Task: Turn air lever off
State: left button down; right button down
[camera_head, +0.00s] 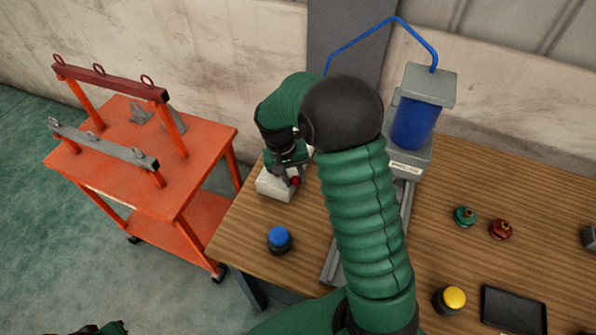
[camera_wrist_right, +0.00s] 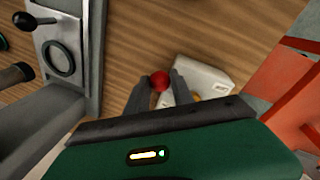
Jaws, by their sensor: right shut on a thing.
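The air lever shows as a red ball knob (camera_head: 295,181) beside a white box (camera_head: 275,187) at the left back of the wooden table. My right gripper (camera_head: 290,180) reaches down to it and is shut on the red knob. In the right wrist view the red knob (camera_wrist_right: 160,80) sits between the fingertips of my right gripper (camera_wrist_right: 163,88), with the white box (camera_wrist_right: 205,75) just to the right. The lever's shaft is mostly hidden, so its angle is unclear. Only a green and black sliver of my left arm shows at the bottom left of the head view.
A grey press with a blue cylinder (camera_head: 413,123) and blue hose stands right of my arm. A blue button (camera_head: 279,240), a yellow button (camera_head: 450,299), a black tray (camera_head: 514,312) and green and red knobs lie on the table (camera_head: 520,210). An orange cart (camera_head: 150,165) stands left.

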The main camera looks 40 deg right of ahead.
jog(key=m, duration=0.1)
jog(key=a+m+p, duration=0.1)
jog(key=a+m, duration=0.1)
jog(key=shift+w+a+r+m+p, duration=0.15)
jog(key=shift+w+r+m+p, duration=0.1)
jog(key=shift+m+p, duration=0.15)
jog(key=shift+w+a+f+m+g+y+p, duration=0.15)
jog(key=shift+w+a+m+y+p, duration=0.2)
jog(key=shift+w+a+m+p, duration=0.85)
jog(key=shift+w+a+r+m+g+y+p, duration=0.1)
jog(key=shift+a+m+g+y+p, duration=0.3)
jog(key=shift+m, duration=1.45)
jog(key=shift+w+a+f+m+t+y+p, duration=0.1)
jog(key=shift+w+a+m+y+p, duration=0.15)
jog(key=shift+w+a+m+p, duration=0.7)
jog(key=shift+s+d+m, duration=0.2)
jog(key=shift+d+m, duration=0.2)
jog(key=shift+m, duration=0.3)
jog(key=c, duration=1.3)
grip_release()
jog(key=shift+o, duration=1)
